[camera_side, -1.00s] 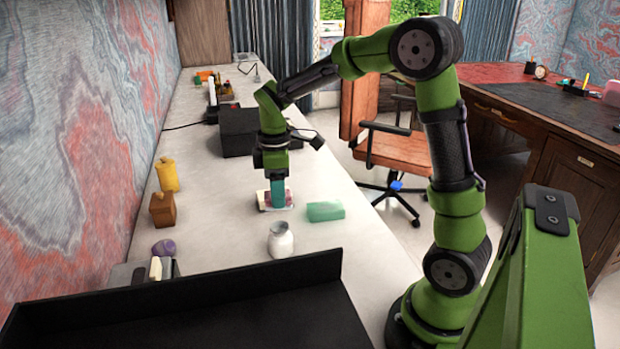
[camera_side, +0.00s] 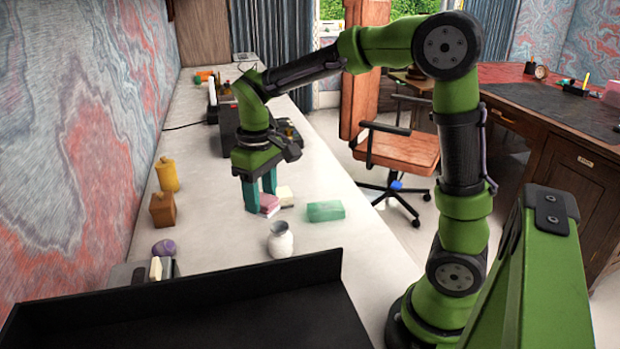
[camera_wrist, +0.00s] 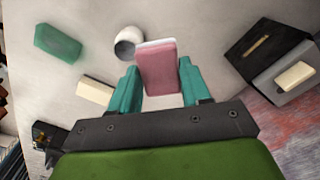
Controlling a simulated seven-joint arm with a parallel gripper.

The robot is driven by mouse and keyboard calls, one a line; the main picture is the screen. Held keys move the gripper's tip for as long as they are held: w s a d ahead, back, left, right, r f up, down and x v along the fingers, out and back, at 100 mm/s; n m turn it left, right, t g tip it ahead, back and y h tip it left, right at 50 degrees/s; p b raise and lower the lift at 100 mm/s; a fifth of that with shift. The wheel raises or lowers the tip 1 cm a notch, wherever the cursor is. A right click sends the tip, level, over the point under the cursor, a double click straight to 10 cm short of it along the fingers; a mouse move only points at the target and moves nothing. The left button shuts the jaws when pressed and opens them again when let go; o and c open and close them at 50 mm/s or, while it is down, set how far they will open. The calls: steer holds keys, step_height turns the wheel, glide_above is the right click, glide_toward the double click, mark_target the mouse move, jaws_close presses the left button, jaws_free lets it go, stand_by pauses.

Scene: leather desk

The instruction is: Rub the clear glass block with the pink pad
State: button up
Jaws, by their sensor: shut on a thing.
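The pink pad (camera_wrist: 158,72) has a pale edge and sits between the two teal fingers of my gripper (camera_wrist: 158,88), which is shut on it. In the side view the pad (camera_side: 268,203) shows at the fingertips of my gripper (camera_side: 260,205), low over the light desk top. I cannot tell whether it touches the desk. A pale green, glassy block (camera_side: 325,211) lies flat to the right of the pad, apart from it. It also shows at the upper left of the wrist view (camera_wrist: 57,43).
A small cream block (camera_side: 285,196) lies close to the pad's right. A white jar (camera_side: 281,240) stands in front. A purple object (camera_side: 164,247), a brown block (camera_side: 163,210) and a yellow container (camera_side: 167,175) stand along the left wall. A black tray (camera_side: 190,315) fills the near side.

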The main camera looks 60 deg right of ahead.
steer(key=s+d+f, duration=0.2)
steer(key=d+f, duration=0.1)
steer(key=d, duration=1.1)
steer(key=s+d+f, duration=0.2)
steer(key=d+f, duration=0.2)
steer(key=d, duration=1)
steer(key=shift+s, duration=0.15)
